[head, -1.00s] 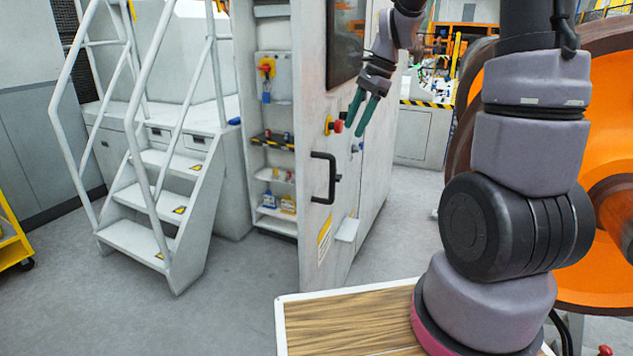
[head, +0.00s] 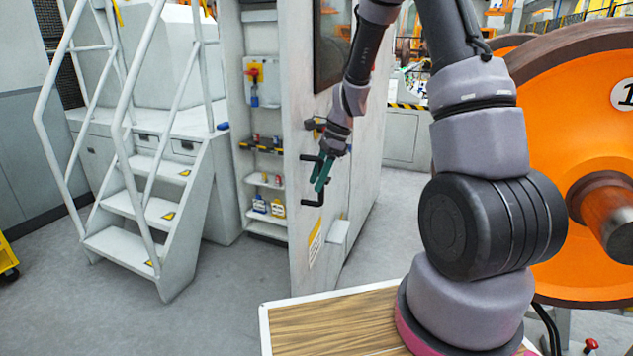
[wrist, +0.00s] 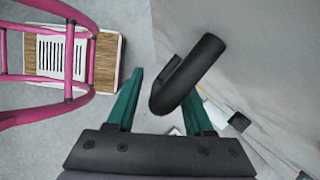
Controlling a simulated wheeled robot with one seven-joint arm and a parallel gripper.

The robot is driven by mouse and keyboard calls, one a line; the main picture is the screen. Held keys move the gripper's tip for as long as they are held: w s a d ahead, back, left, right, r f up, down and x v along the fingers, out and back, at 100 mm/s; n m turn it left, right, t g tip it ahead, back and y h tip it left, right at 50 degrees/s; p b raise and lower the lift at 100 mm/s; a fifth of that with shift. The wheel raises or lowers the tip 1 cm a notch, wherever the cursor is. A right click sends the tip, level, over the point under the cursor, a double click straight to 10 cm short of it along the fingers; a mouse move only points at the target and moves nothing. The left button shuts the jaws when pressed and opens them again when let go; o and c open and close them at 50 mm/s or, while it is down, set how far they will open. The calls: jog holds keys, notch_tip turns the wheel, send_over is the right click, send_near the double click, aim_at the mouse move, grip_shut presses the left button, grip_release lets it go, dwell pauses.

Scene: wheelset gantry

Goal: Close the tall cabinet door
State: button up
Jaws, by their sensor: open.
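The tall cabinet door (head: 303,225) is a light grey panel standing open, with the cabinet's shelves showing to its left in the head view. Its black bar handle (head: 312,201) is on the door's face, partly hidden by my gripper (head: 322,172). In the wrist view the handle (wrist: 190,72) reaches in between the green fingers of my open gripper (wrist: 165,105). One finger is on each side of the bar, and the right finger is partly behind it. I cannot tell whether either finger touches it.
A white stair with railings (head: 150,210) stands left of the cabinet shelves (head: 265,180). A large orange wheel (head: 560,120) is at the right. A wood-topped platform (head: 330,325) is below my arm. Grey floor is clear in front of the door.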

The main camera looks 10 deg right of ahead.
jog(key=shift+a+f, duration=0.15)
jog(key=shift+f, duration=0.25)
grip_shut()
dwell(1.2)
